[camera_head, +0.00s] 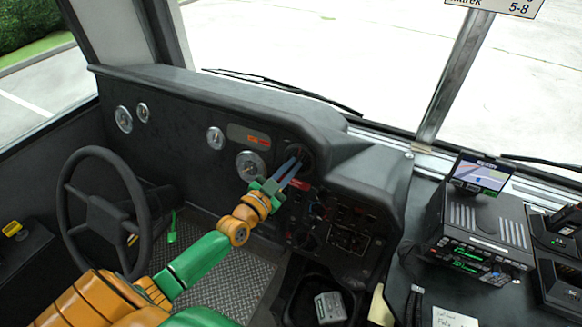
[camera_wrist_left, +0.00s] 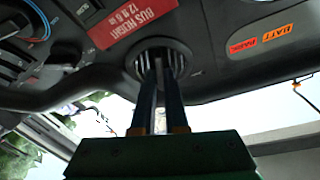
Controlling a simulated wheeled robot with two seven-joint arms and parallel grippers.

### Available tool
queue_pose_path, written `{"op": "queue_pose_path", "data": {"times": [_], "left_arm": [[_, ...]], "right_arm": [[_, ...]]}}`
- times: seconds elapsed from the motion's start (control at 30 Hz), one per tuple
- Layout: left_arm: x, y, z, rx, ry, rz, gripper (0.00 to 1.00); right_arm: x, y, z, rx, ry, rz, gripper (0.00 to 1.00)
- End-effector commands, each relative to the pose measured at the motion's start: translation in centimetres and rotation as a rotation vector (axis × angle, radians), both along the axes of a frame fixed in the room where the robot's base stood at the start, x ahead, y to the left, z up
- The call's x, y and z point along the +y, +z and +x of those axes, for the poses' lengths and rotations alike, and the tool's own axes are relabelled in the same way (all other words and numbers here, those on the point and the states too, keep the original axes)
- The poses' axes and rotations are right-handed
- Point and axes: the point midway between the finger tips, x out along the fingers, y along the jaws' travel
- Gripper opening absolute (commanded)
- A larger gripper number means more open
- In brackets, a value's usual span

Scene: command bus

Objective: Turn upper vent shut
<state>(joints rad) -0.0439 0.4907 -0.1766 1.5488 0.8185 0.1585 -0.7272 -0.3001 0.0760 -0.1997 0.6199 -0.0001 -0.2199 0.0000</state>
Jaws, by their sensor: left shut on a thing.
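The upper vent (camera_head: 307,157) is a round black vent in the dashboard, right of the gauges. In the left wrist view the vent (camera_wrist_left: 181,61) shows as a round opening with slats, the picture being upside down. My left gripper (camera_head: 296,160) is at the vent, with its two blue fingers reaching into its face. The fingers (camera_wrist_left: 158,68) are close together and shut on the vent's middle part, which they largely hide. The exact slat angle cannot be told. My right gripper is not in view.
A steering wheel (camera_head: 104,211) stands at left. A red label (camera_wrist_left: 134,22) and knobs sit beside the vent. A gauge (camera_head: 250,165) is left of my gripper. A radio unit with a screen (camera_head: 481,174) stands at right. The dashboard hood (camera_head: 235,100) overhangs above.

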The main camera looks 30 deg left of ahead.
Motion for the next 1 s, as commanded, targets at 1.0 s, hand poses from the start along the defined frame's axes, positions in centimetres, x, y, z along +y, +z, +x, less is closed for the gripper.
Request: {"op": "queue_pose_path", "data": {"times": [1.0], "left_arm": [[-0.8, 0.1, 0.0, -0.038, 0.275, -0.758, 0.0]], "right_arm": [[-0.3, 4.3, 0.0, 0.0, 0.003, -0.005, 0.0]]}}
